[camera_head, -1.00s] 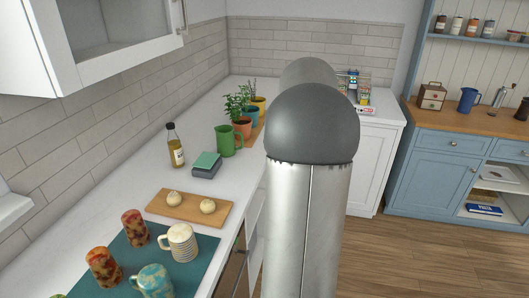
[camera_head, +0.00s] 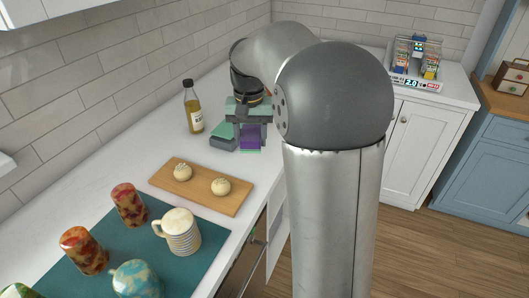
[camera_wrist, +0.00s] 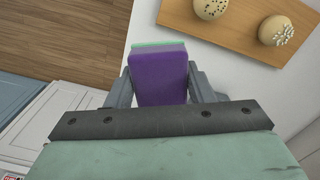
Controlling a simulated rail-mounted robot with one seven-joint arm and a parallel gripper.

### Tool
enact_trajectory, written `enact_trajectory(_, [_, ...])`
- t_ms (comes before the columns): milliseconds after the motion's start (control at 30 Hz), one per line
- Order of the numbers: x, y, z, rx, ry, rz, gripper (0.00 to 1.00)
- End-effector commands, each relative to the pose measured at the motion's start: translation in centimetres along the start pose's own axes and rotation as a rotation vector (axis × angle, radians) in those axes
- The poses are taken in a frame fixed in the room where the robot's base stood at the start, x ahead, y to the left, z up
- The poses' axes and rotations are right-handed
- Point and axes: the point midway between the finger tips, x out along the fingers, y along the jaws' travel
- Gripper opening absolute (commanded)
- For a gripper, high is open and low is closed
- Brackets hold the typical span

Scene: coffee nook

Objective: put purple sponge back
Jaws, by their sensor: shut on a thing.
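The purple sponge (camera_head: 251,137) is between the fingers of my gripper (camera_head: 250,126), which is shut on it above the far part of the white counter. In the wrist view the purple sponge (camera_wrist: 160,82) is clasped between the fingers of my gripper (camera_wrist: 160,86). A thin green edge shows along its far end. A teal block on a dark grey base (camera_head: 222,138) stands just left of the sponge in the head view, partly covered by my gripper. Whether the purple sponge touches it or the counter, I cannot tell.
A bottle (camera_head: 194,107) stands close to the left of my gripper. A wooden board (camera_head: 205,199) with two round buns lies nearer. Several mugs and cups stand on a teal mat (camera_head: 197,268). My arm hides the counter behind.

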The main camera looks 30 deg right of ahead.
Motion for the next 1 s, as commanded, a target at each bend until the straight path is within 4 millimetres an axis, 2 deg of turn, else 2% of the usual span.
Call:
enact_trajectory(367, [3.6, 2.1, -8.5, 0.003, -0.004, 0.001, 0.27])
enact_trajectory(500, [6.5, 2.5, -10.6, 0.002, -0.004, 0.001, 0.27])
enact_trajectory(700, [8.7, 3.0, -12.3, 0.000, -0.001, 0.000, 0.27])
enact_trajectory(867, [9.6, 3.1, -13.0, 0.000, -0.001, 0.000, 0.27])
enact_trajectory(1000, [11.6, 3.1, -13.0, 0.000, -0.004, 0.001, 0.27])
